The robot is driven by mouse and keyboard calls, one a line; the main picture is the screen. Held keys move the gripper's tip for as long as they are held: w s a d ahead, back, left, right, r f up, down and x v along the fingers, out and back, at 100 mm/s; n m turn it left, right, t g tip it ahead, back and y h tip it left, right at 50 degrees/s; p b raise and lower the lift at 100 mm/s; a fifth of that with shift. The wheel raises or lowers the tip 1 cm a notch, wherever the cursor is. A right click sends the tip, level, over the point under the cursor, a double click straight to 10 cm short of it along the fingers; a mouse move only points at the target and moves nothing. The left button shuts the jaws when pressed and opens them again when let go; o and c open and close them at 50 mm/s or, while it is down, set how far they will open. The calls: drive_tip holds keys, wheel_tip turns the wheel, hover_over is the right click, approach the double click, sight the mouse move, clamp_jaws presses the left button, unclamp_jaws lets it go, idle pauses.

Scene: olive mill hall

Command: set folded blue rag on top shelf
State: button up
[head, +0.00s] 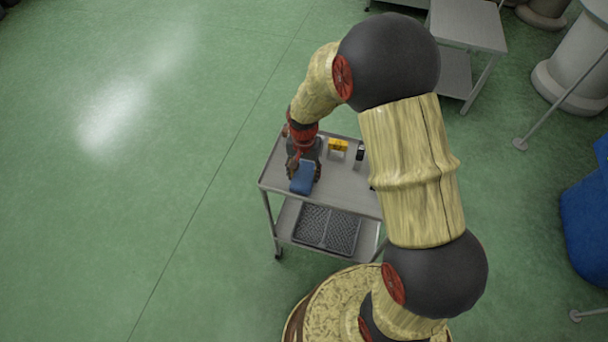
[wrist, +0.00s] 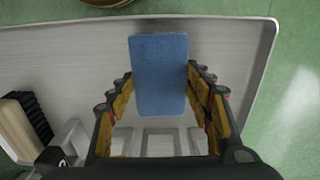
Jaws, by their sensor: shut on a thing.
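The folded blue rag (head: 302,183) is a small blue block in the head view, over the left part of a grey metal trolley's top shelf (head: 276,174). My gripper (head: 303,172) is shut on the rag from above. In the wrist view the rag (wrist: 160,75) sits between the two fingers of my gripper (wrist: 160,88), with the pale top shelf (wrist: 235,50) behind it. I cannot tell whether the rag's underside touches the shelf.
A yellow item (head: 338,145) and a small dark and white item (head: 360,153) stand on the top shelf. A brush with a wooden block (wrist: 18,125) shows in the wrist view. A dark grid-bottomed tray (head: 327,229) lies on the lower shelf. Open green floor (head: 110,200) is left.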

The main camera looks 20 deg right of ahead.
drive_tip(key=shift+f, duration=0.1)
drive_tip(key=o, duration=1.2)
drive_tip(key=shift+c, duration=0.2)
drive_tip(key=shift+o, duration=0.3)
wheel_tip(320, 180, up, 12)
drive_tip(key=p, duration=0.4)
wheel_tip(320, 180, up, 10)
drive_tip(key=f+n+t, duration=0.1)
drive_tip(key=n, duration=0.1)
hover_over(304, 175)
drive_tip(key=s, duration=0.3)
drive_tip(key=s+r+n+t, duration=0.4)
drive_tip(key=s+r+n, duration=0.1)
drive_tip(key=s+r, duration=1)
drive_tip(key=s, duration=0.3)
drive_tip(key=shift+s+d+t, duration=0.25)
drive_tip(key=shift+d+t, duration=0.05)
